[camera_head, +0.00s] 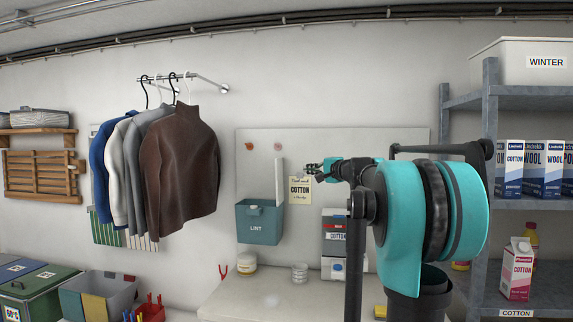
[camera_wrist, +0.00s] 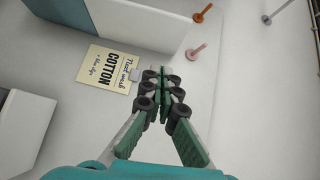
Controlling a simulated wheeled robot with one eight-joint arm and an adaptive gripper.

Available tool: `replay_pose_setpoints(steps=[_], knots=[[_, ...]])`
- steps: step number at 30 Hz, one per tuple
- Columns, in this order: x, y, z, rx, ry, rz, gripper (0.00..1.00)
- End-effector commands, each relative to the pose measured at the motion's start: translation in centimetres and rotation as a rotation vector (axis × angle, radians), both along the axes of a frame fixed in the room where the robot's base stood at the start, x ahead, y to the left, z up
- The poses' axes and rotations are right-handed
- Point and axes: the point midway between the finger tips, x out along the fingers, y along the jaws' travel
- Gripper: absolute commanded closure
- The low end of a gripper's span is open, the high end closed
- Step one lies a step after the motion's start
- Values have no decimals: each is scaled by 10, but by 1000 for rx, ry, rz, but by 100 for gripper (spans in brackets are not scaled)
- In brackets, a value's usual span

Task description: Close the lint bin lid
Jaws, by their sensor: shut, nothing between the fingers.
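The teal lint bin (camera_head: 259,223), labelled LINT, is mounted on the wall board. Its white lid (camera_head: 279,182) stands upright at the bin's right side, so the bin is open. In the wrist view the lid (camera_wrist: 140,22) is a broad white panel at the top, with a teal part of the bin (camera_wrist: 62,10) beside it. My gripper (camera_head: 311,169) is to the right of the lid, in front of the board, apart from the lid. In the wrist view the gripper (camera_wrist: 164,82) is shut and empty, its tips below the lid's edge.
A COTTON note (camera_head: 300,190) is on the board by my gripper. Pegs (camera_head: 278,147) stick out above the lid. Clothes (camera_head: 178,160) hang to the left. A counter (camera_head: 260,300) with jars and boxes lies below; a loaded shelf (camera_head: 530,204) stands right.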

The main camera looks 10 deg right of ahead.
Motion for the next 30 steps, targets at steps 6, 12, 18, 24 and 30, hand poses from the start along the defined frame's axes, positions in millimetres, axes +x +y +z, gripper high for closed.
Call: replay_pose_setpoints(steps=[6, 12, 18, 24, 30], knots=[[14, -8, 19, 50, -16, -22, 100], [40, 7, 17, 49, -15, -20, 100], [76, 26, 16, 47, -14, -18, 100], [100, 48, 15, 47, -14, -18, 100], [107, 68, 14, 47, -15, -20, 100]])
